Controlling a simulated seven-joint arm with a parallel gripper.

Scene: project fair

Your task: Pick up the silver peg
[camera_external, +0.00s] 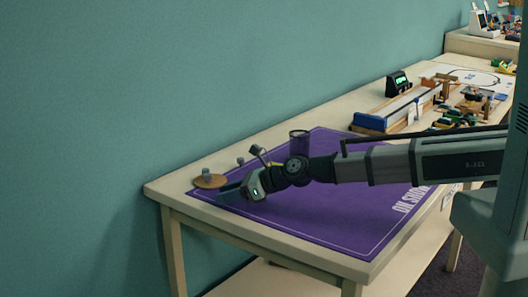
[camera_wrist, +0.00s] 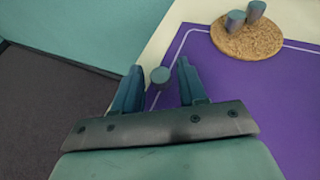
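A grey, silver-looking peg (camera_wrist: 160,76) shows its round top between the two fingers of my gripper (camera_wrist: 159,78) in the wrist view. A gap shows between the peg and each finger, so my gripper is open around it. In the external view my gripper (camera_external: 229,192) is low over the near left corner of the purple mat, and I cannot make out this peg there. Two other grey pegs (camera_wrist: 235,20) (camera_wrist: 256,11) appear on or just behind a round cork disc (camera_wrist: 247,42) in the wrist view.
The cork disc (camera_external: 209,182) lies at the table's left end with a grey peg on it. A dark cylinder (camera_external: 299,144) stands behind my arm on the purple mat (camera_external: 330,232). A small display (camera_external: 398,83) and wooden project pieces are farther right. The table edge is close to my gripper.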

